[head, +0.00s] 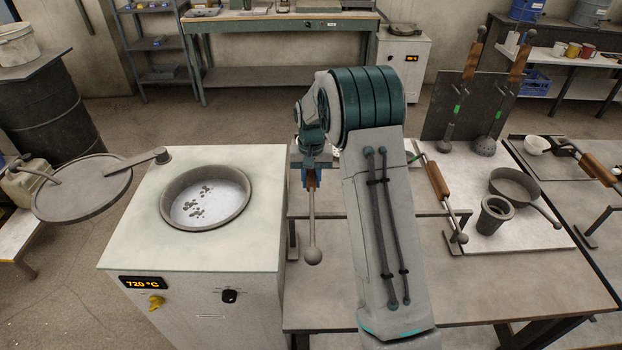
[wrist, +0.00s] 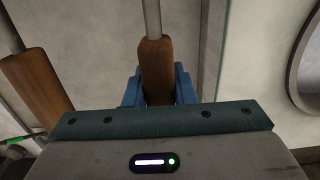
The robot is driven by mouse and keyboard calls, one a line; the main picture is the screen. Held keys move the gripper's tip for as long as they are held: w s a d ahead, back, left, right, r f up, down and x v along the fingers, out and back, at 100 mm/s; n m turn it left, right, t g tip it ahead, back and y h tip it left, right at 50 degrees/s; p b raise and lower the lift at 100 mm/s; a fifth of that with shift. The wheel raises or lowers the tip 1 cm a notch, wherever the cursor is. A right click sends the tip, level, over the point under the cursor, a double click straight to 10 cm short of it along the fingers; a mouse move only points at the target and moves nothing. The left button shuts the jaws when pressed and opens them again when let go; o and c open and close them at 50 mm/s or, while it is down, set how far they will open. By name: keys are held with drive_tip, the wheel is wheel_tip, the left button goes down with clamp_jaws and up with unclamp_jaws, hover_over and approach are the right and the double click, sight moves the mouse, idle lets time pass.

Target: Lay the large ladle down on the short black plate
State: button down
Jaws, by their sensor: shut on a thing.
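My gripper (head: 311,178) is shut on the brown wooden handle of a ladle. In the wrist view the handle (wrist: 155,68) sits between the blue jaws. Another ladle (head: 438,182) with a wooden handle lies tilted on a stand right of my arm; a second wooden handle also shows at left in the wrist view (wrist: 38,88).
The furnace (head: 125,225) with its open round pot (head: 205,197) is at left, its lid (head: 82,188) swung aside. A pan (head: 515,185) and a cup (head: 494,215) stand on a white board. The table front (head: 500,290) is clear.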

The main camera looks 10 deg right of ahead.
drive_tip(key=c, duration=1.2)
unclamp_jaws()
drive_tip(key=shift+o, duration=0.4)
drive_tip(key=shift+f, duration=0.1)
wheel_tip(320, 180, up, 21)
drive_tip(key=p, duration=0.4)
drive_tip(key=shift+w+p, duration=0.25)
drive_tip(key=shift+p, duration=0.1)
